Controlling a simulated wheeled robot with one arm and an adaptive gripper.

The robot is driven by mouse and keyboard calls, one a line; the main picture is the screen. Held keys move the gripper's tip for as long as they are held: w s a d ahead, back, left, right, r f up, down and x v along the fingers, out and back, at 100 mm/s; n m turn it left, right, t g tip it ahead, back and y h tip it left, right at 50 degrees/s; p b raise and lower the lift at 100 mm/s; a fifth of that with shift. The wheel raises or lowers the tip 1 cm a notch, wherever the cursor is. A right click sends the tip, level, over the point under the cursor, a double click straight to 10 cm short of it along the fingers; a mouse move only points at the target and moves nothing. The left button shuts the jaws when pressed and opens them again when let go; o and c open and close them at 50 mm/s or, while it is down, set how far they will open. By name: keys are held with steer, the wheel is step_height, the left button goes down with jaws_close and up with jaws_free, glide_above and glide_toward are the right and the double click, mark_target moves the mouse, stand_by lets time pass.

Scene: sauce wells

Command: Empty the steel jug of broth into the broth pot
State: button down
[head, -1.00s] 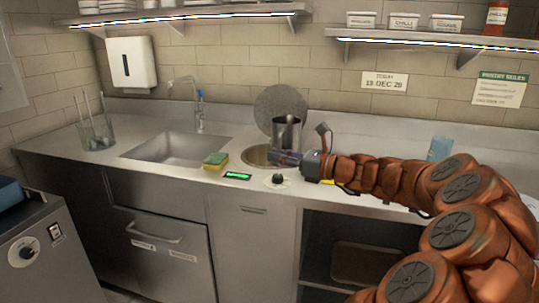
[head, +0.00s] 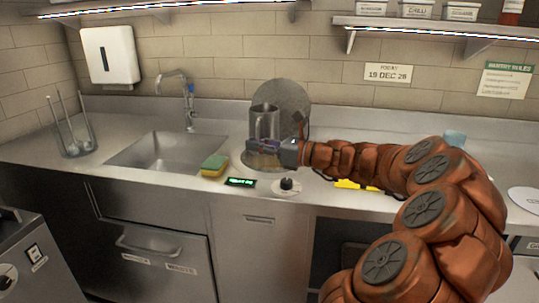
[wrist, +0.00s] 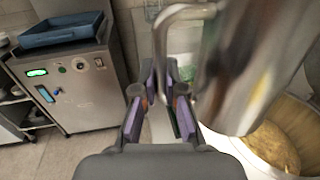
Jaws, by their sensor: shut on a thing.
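The steel jug (head: 265,120) is upright above the broth pot (head: 249,162), a round well sunk in the counter. My gripper (head: 258,146) is shut on the jug's handle and holds it up in front of the wall. In the wrist view the jug's shiny body (wrist: 248,65) is close on the right, and its bent handle (wrist: 163,60) runs down between my fingers (wrist: 162,105). The broth pot (wrist: 285,125) shows below the jug there, with yellow-brown broth in it. The inside of the jug is hidden.
A round grey lid (head: 290,97) leans at the wall behind the jug. A green-yellow sponge (head: 214,165), a small green display (head: 240,182) and a black knob (head: 287,184) lie close in front. The sink (head: 165,150) is at left.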

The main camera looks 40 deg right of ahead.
mark_target(270, 137)
steer(key=shift+w+f, duration=0.15)
step_height(270, 137, down, 7)
steer(key=b, duration=0.5)
